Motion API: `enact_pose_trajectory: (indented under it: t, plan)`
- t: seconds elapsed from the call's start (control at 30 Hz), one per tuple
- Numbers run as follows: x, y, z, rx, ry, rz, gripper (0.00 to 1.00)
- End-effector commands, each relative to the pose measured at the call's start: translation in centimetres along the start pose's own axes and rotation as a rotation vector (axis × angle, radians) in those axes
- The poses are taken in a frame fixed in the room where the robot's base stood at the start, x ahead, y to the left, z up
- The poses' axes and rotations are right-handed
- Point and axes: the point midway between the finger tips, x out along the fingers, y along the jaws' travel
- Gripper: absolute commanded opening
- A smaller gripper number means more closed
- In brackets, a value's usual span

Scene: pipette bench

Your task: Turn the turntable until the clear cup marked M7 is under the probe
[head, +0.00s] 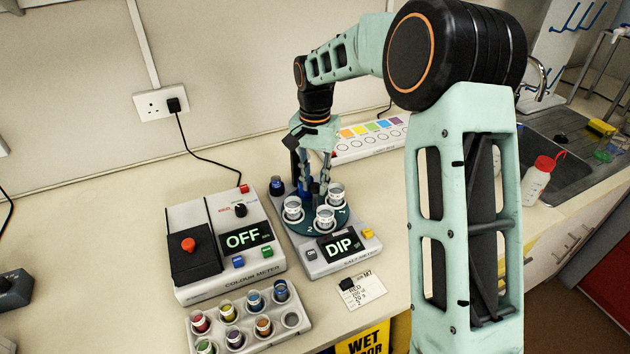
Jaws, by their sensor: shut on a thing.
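The round dark teal turntable (305,229) sits on a grey meter (326,262) whose display reads DIP. Three clear cups stand on it: a left one (293,210), a front one (325,220) and a right one (336,195). Numbers show on the turntable by the cups, but I cannot read M7 on any cup. My gripper (314,180) points down behind the cups, shut on a dark blue upright part (315,190) at the turntable, largely hidden by the fingers. A dark post (294,162) stands just left of my gripper; the probe's tip is not clear.
A colour meter (225,245) reading OFF stands left, with a rack of coloured vials (250,319) in front. A card (363,290) with M7 written on it lies front right. A colour strip (370,139) lies behind. A sink and a bottle (537,180) are far right.

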Motion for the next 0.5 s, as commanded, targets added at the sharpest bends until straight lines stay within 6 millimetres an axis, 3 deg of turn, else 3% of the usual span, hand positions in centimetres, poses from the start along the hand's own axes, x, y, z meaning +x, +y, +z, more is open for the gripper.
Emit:
enact_pose_trajectory:
  t: [0.5]
  plan:
    - [-0.05,-0.01,-0.03,0.034,0.001,0.000,0.00]
